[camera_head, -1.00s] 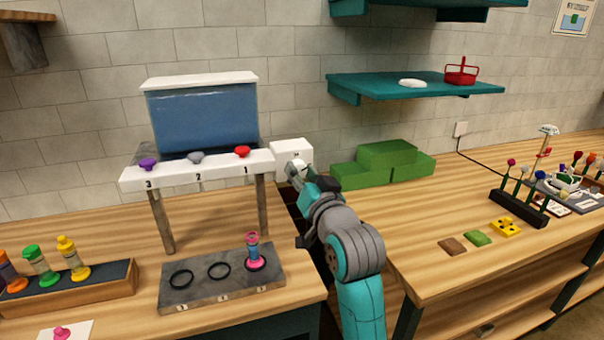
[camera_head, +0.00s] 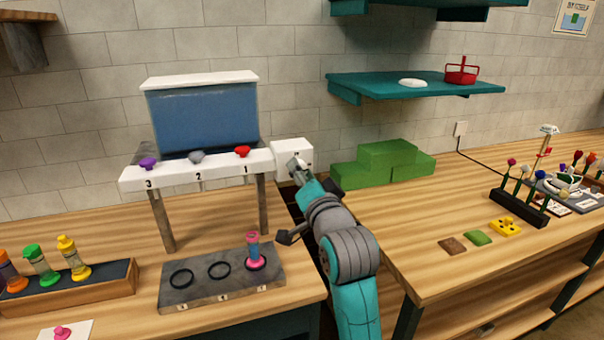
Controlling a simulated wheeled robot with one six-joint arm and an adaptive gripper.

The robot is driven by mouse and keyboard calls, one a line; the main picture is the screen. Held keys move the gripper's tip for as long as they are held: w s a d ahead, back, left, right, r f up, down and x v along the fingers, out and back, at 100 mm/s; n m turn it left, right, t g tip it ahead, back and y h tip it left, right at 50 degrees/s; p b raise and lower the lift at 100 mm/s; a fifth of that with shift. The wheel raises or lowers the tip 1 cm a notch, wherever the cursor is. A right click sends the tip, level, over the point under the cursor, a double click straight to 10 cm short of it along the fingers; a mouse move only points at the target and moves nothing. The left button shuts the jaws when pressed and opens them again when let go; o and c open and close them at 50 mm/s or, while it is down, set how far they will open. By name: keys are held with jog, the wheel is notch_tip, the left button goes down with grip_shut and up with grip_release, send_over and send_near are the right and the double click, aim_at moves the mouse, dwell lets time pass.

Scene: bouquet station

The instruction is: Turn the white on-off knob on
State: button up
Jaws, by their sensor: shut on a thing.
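The white switch box (camera_head: 287,149) is at the right end of the white dispenser rail. The white on-off knob (camera_head: 297,163) is on its front and is mostly hidden by my gripper. My gripper (camera_head: 300,170) reaches up to the box from the lower right and is shut on the knob. The mark above the knob is too small to read, so I cannot tell which way the knob points.
The rail (camera_head: 214,172) carries a purple, a grey and a red knob, below a blue water tank (camera_head: 205,120). A pink-based vial (camera_head: 253,250) stands on ring 1 of the grey tray (camera_head: 214,292). Green blocks (camera_head: 385,163) lie to the right of my gripper.

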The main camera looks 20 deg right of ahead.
jog(key=o, duration=1.1)
jog(key=shift+o, duration=0.2)
jog(key=s+f, duration=0.1)
jog(key=s, duration=1.1)
jog(key=shift+f, duration=0.15)
jog(key=shift+w, duration=0.1)
jog(key=s+f+n+g, duration=0.1)
jog(key=s+f, duration=0.4)
jog(key=f, duration=0.3)
jog(key=s+f+n, duration=0.2)
jog(key=s+f, duration=0.3)
jog(key=f, duration=0.3)
jog(key=s+f+n+g, duration=0.1)
jog(key=s+f, duration=0.4)
jog(key=f, duration=0.3)
jog(key=s+f+n+g, duration=0.1)
jog(key=s+f+n, duration=0.1)
jog(key=s, duration=1.1)
jog(key=s+f+n+g, duration=0.1)
jog(key=s+f+n, duration=0.2)
jog(key=s, duration=1)
notch_tip(320, 180, down, 2)
jog(key=shift+s+a+f, duration=0.15)
jog(key=shift+s+f, duration=0.1)
jog(key=shift+s, duration=0.1)
